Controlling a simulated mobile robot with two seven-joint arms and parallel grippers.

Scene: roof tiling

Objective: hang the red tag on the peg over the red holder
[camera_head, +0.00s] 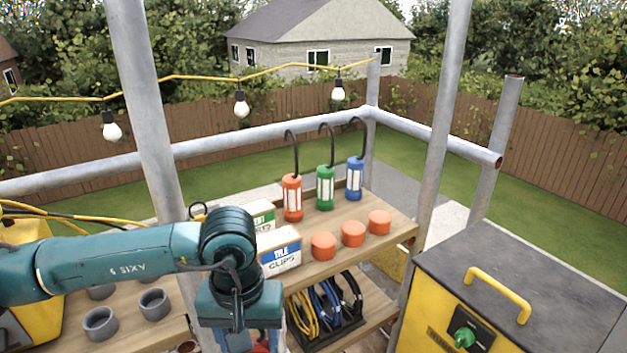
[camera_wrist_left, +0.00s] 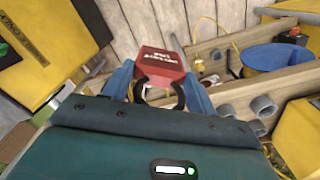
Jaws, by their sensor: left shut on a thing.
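The red tag (camera_wrist_left: 160,63), with pale lettering and a dark curved clip or ring at its near end, is between the two blue fingers of my left gripper (camera_wrist_left: 160,80) in the left wrist view. The gripper is shut on it. In the head view my left gripper (camera_head: 240,338) points down at the bottom edge, in front of the shelves, with a bit of red showing beside it. Its fingertips are mostly hidden by the wrist. I cannot make out a peg or a red holder for sure. My right gripper is not in view.
A wooden shelf (camera_head: 350,238) bears red, green and blue hooked lamps (camera_head: 325,188), orange caps (camera_head: 352,234) and a clips box (camera_head: 281,252). Coiled cables (camera_head: 325,305) lie below. A yellow-and-grey cabinet (camera_head: 520,270) stands right. Grey posts (camera_head: 440,130) rise close by.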

